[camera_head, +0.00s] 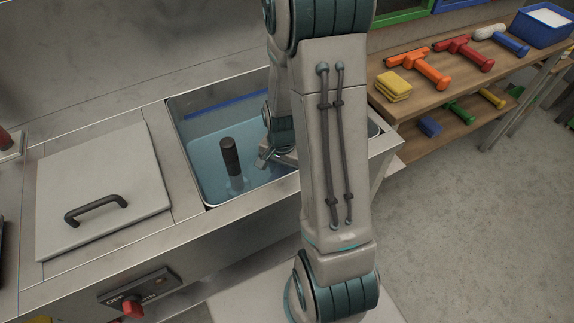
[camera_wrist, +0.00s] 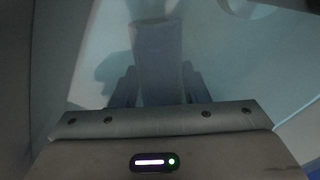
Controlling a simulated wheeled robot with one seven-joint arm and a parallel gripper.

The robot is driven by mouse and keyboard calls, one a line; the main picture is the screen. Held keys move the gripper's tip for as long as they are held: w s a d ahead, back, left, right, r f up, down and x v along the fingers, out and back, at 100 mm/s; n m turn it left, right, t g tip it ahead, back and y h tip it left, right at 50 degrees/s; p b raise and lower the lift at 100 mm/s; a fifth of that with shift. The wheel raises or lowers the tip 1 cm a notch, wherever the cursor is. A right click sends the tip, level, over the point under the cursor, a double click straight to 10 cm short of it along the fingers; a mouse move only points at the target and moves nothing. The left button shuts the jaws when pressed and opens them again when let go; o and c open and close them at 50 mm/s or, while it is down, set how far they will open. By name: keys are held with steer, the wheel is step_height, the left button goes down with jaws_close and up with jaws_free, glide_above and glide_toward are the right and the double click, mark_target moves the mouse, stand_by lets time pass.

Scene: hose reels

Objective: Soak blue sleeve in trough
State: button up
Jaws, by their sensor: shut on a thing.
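The trough (camera_head: 196,190) is an open steel basin of bluish water set in the counter. My gripper (camera_head: 264,160) is down inside it at the right, partly hidden by my own arm. In the wrist view, my gripper (camera_wrist: 157,90) is shut on a dull blue-grey tubular thing (camera_wrist: 157,55), which looks like the blue sleeve. It lies between the two dark fingers, and the view there is dim and blue-tinted. I cannot make out the sleeve in the head view.
A dark upright post (camera_head: 230,157) stands in the trough left of my gripper. A flat lid with a handle (camera_head: 100,190) lies left of the trough. A red knob (camera_head: 133,308) is on the counter front. A wooden shelf (camera_head: 465,85) with coloured tools stands at right.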

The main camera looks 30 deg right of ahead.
mark_target(282, 168)
step_height(282, 168, up, 20)
steer(key=p, duration=1.5)
steer(key=shift+w+p, duration=0.1)
steer(key=shift+p, duration=0.2)
stand_by(1.0)
